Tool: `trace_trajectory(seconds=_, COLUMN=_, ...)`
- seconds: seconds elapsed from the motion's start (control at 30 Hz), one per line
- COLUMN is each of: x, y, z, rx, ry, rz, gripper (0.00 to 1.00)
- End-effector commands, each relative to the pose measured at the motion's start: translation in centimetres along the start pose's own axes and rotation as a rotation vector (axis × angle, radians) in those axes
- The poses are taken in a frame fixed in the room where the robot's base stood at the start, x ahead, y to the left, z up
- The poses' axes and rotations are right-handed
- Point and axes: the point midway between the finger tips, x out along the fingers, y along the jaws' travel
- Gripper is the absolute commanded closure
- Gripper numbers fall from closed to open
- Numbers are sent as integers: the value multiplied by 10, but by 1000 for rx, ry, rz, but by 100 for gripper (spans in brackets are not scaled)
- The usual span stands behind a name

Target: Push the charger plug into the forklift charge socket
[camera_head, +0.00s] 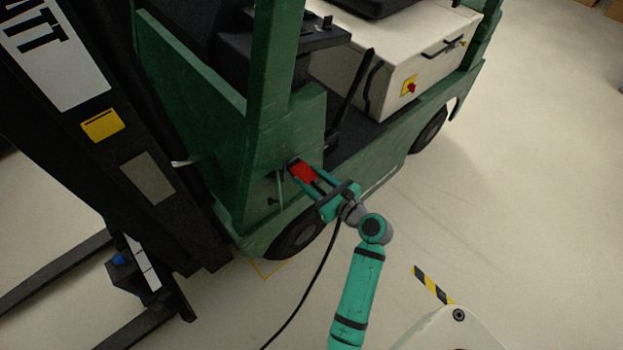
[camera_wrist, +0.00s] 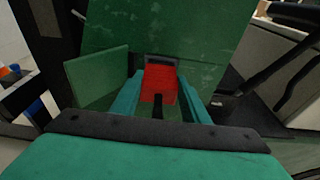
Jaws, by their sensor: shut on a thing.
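The red charger plug (camera_head: 303,173) is held in front of the green forklift's side (camera_head: 235,125). It also shows in the wrist view (camera_wrist: 160,84), squared up between the teal fingers. My gripper (camera_head: 307,177) is shut on the plug, one finger on each side. The dark charge socket (camera_wrist: 162,60) sits in the green panel directly beyond the plug, and the plug hides most of it. In the head view the socket (camera_head: 292,162) shows as a small dark edge at the plug's far end. I cannot tell whether the plug touches or enters it.
A black cable (camera_head: 318,275) hangs from the gripper to the floor. A green flap (camera_wrist: 97,77) stands open left of the socket. A black lever (camera_head: 352,95) rises to its right. The forklift's wheel (camera_head: 297,235) is below. The floor at right is clear around a striped marking (camera_head: 432,285).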

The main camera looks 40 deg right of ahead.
Motion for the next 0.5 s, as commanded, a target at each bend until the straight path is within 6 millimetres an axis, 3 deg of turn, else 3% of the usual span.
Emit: trace_trajectory(seconds=0.5, x=11, y=0, z=3, rx=0, ry=-1, rz=1, gripper=89)
